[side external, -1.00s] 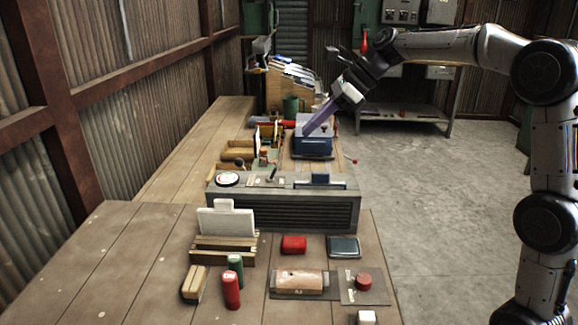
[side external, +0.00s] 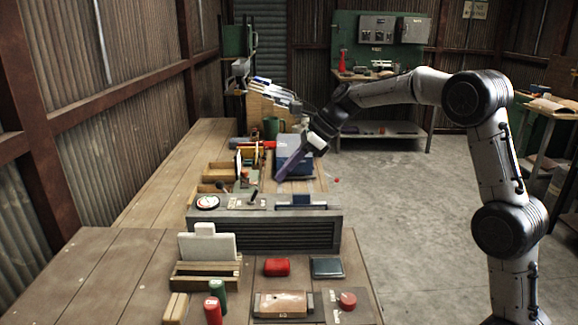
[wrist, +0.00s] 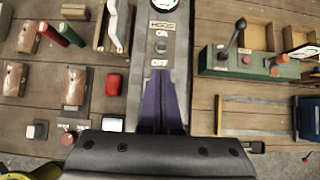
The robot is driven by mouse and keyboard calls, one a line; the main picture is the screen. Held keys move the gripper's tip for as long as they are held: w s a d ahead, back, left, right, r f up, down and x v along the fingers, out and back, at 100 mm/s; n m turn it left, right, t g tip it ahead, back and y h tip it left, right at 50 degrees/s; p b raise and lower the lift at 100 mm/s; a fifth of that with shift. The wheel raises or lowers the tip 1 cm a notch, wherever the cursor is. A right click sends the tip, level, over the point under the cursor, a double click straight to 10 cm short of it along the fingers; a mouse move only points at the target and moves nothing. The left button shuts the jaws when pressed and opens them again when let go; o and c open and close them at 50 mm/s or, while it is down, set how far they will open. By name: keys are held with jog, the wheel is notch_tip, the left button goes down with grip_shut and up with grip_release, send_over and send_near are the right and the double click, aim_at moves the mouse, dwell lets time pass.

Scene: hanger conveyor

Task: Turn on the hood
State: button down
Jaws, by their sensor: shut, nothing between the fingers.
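The grey hood console (side external: 263,232) stands across the bench. Its small switch (side external: 254,195) stands up on the top face, right of the round white gauge (side external: 207,202). In the wrist view the switch (wrist: 160,47) shows nearly end-on, between the ON label (wrist: 162,33) and the OFF label (wrist: 158,62). I cannot tell its setting. My gripper (side external: 280,177) is shut and empty, its purple fingers slanting down above and behind the console. In the wrist view the fingertips (wrist: 160,76) lie just below the OFF label and cover part of the console.
A green box (wrist: 252,65) with a ball-topped lever (wrist: 236,36) and a red button stands beside the console. A blue box (side external: 294,158) is behind my fingers. Red and green cylinders and a card rack (side external: 206,277) are on the near bench.

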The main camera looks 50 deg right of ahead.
aim_at(257, 189)
jog(key=x, duration=0.6)
jog(key=shift+w+a+r+g+h, duration=0.15)
jog(key=shift+r+g+h, duration=0.05)
jog(key=shift+g+h, duration=0.25)
jog(key=shift+w+a+r+g+h, duration=0.2)
jog(key=shift+g+h, duration=0.25)
dwell(0.5)
jog(key=shift+w+a+r+g+h, duration=0.15)
jog(key=shift+g+h, duration=0.15)
jog(key=shift+w+a+r+g+h, duration=0.3)
jog(key=shift+w+a+g+h, duration=0.25)
jog(key=shift+g+h, duration=0.45)
jog(key=shift+a+r, duration=0.1)
jog(key=shift+w+r, duration=0.1)
jog(key=shift+r, duration=0.1)
jog(key=shift+r, duration=0.6)
